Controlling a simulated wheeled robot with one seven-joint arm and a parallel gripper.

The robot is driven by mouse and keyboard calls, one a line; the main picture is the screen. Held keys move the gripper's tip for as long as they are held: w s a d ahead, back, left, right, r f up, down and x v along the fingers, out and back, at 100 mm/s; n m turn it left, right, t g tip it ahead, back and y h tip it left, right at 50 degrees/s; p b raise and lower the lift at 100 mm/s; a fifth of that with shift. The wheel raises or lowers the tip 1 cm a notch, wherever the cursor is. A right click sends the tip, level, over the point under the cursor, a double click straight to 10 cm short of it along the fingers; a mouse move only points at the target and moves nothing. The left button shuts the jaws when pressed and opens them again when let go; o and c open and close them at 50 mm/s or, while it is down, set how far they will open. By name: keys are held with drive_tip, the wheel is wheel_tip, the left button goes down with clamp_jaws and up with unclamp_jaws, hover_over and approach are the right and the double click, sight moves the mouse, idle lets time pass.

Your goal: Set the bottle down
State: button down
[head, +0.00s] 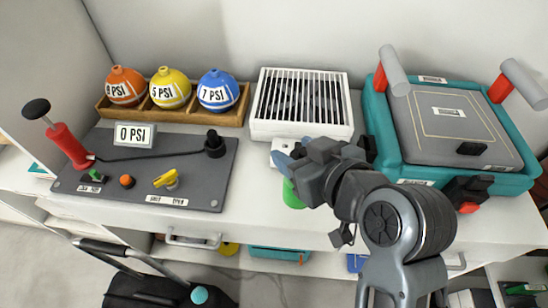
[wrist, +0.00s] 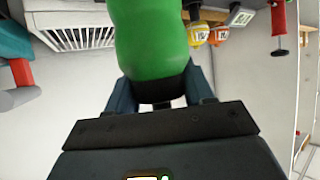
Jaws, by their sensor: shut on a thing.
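The green bottle (head: 292,195) shows only in part in the head view, below my gripper near the counter's front edge. My arm and gripper hide the rest of it. In the wrist view the green bottle (wrist: 150,40) fills the upper middle, with a dark band between the fingers. My gripper (head: 285,162) is shut on the bottle; its fingers also show in the wrist view (wrist: 160,92) on either side of the dark band. I cannot tell whether the bottle touches the white counter (head: 250,200).
A white slatted vent box (head: 260,128) stands behind my gripper. A teal case (head: 400,170) with red-and-grey handles is on the right. A grey pump panel (head: 130,190) and a wooden rack (head: 240,112) of colored balls are on the left. A narrow counter strip lies beside the panel.

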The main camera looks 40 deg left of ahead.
drive_tip(key=a+f, duration=0.5)
drive_tip(key=f, duration=0.2)
drive_tip(key=shift+a+f, duration=0.2)
drive_tip(key=shift+a, duration=0.2)
drive_tip(key=shift+w+f, duration=0.1)
drive_tip(key=shift+c, duration=2.1)
unclamp_jaws()
drive_tip(key=v, duration=1.2)
